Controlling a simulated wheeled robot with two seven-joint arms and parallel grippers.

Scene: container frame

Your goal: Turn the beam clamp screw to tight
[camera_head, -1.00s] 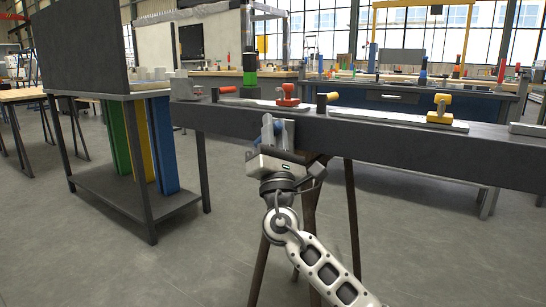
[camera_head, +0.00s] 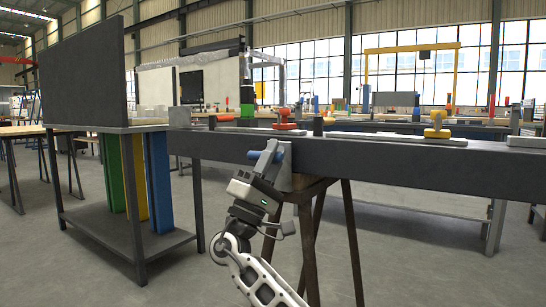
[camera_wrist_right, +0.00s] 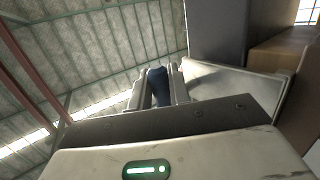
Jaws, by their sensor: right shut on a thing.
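In the right wrist view the dark blue handle (camera_wrist_right: 157,88) shows between the two fingers, with the grey clamp body (camera_wrist_right: 235,82) at the right. The screw's thread is hidden. My left gripper is out of view.
A trestle leg (camera_head: 308,240) stands right behind my right arm. A dark rack (camera_head: 140,240) with green, yellow and blue panels stands at the left. The floor between is clear.

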